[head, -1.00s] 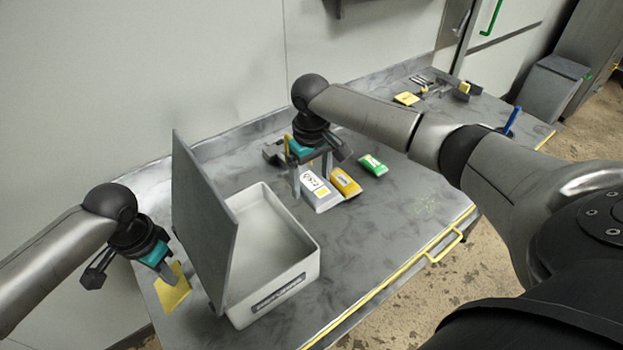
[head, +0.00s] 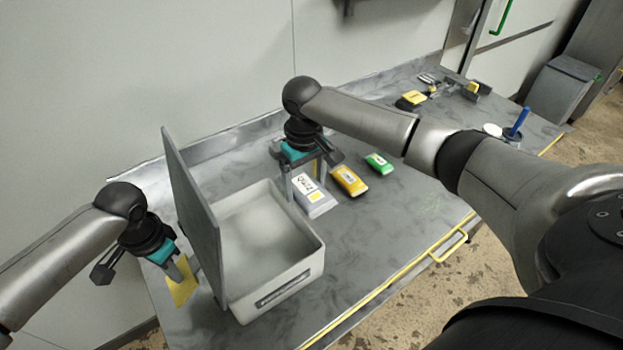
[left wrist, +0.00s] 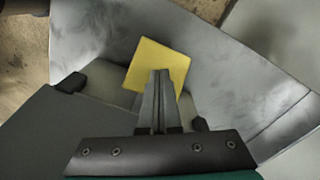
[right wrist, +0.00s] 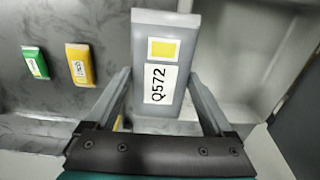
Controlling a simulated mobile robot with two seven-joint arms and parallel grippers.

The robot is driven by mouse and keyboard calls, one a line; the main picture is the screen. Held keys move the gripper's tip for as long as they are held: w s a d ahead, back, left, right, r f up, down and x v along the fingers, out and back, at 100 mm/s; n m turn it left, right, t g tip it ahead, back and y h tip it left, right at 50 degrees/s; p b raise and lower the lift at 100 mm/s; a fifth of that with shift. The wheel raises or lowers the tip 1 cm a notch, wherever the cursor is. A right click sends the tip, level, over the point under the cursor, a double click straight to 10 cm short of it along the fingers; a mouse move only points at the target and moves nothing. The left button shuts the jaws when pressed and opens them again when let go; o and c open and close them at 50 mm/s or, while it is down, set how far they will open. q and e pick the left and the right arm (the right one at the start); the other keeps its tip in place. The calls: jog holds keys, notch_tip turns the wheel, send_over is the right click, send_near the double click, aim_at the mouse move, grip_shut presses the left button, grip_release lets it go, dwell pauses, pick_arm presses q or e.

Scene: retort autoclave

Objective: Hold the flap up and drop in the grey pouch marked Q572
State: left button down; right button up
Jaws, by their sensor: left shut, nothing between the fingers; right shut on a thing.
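The grey pouch (head: 316,207) has a white Q572 label and a yellow square; both also show on the pouch in the right wrist view (right wrist: 161,95). My right gripper (head: 305,180) is shut on it, just right of the light grey bin (head: 322,262). I cannot tell how high the pouch is above the table. The flap (head: 192,215), a dark grey panel, stands steeply raised at the bin's left side, and the bin is open and looks empty. My left gripper (head: 177,272) is shut and empty, left of the flap; its fingertips show in the left wrist view (left wrist: 160,75).
A yellow pouch (head: 349,181) and a green pouch (head: 379,163) lie right of the bin. A yellow square (head: 184,287) lies by my left gripper. Several small items, including a yellow-topped one (head: 411,100), are at the table's far end. A yellow rail (head: 450,246) runs along the front edge.

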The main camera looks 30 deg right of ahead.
pick_arm(q)
jog(key=shift+d, duration=0.1)
pick_arm(e)
jog(key=a, duration=1)
jog(key=shift+s+a, duration=0.2)
jog(key=shift+s, duration=0.2)
dwell(0.3)
dwell(0.4)
jog(key=shift+f, duration=1)
jog(key=o, duration=1.2)
jog(key=shift+o, duration=0.2)
notch_tip(320, 180, up, 12)
